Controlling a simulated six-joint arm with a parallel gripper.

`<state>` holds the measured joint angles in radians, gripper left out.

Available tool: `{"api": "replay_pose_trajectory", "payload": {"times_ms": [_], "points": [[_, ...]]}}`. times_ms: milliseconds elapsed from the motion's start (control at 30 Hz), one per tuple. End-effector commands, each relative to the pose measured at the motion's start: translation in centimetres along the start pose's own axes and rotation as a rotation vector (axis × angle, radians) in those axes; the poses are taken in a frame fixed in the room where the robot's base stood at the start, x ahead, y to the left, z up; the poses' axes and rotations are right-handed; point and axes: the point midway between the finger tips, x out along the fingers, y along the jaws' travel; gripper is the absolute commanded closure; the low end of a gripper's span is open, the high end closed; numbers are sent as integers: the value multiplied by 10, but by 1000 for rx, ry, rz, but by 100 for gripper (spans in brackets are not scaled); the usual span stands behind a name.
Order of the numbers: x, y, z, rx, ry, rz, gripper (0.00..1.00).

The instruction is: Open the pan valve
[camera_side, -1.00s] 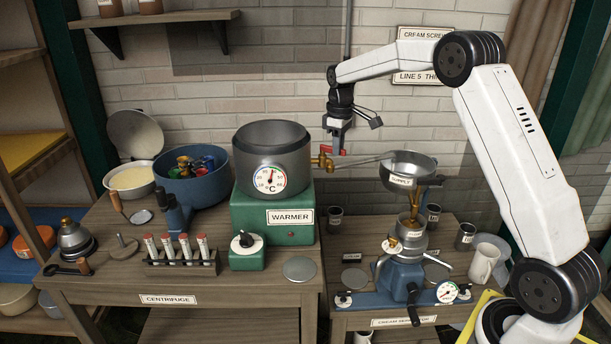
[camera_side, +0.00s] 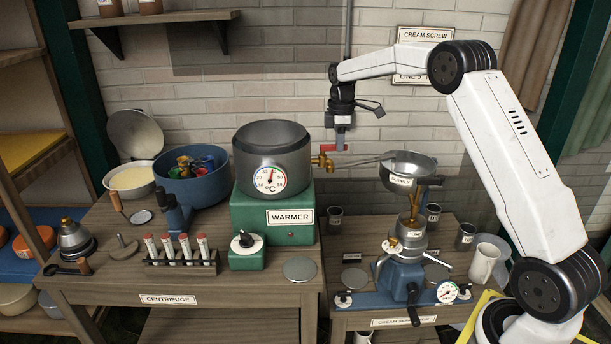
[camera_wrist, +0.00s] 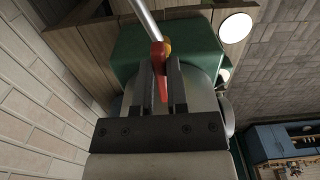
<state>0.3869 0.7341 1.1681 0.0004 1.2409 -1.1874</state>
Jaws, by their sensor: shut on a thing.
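The steel pan (camera_side: 262,153) with a round temperature dial stands on the green warmer (camera_side: 252,212). The brass pan valve (camera_side: 322,162) sticks out from the pan's right side, with a red handle (camera_side: 328,148) on top. My gripper (camera_side: 340,146) points down at the handle's right end. In the wrist view, the jaws (camera_wrist: 161,98) are shut on the red handle (camera_wrist: 160,84), one finger on each side. The brass body (camera_wrist: 167,46) shows just beyond it. No liquid is visible from the spout.
A blue basin (camera_side: 190,187) stands left of the warmer. The wall is close behind my gripper.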

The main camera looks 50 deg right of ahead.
Motion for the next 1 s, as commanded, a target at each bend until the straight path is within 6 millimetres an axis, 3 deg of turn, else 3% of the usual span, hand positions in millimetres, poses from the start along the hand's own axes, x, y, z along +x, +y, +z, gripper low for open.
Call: {"api": "replay_pose_trajectory", "payload": {"times_ms": [233, 267, 367, 767, 1000], "points": [[-1, 1, 0, -2, 0, 4, 100], [-1, 1, 0, -2, 0, 4, 79], [-1, 1, 0, -1, 0, 4, 48], [-2, 0, 0, 0, 0, 3, 47], [-20, 1, 0, 0, 1, 5, 47]]}}
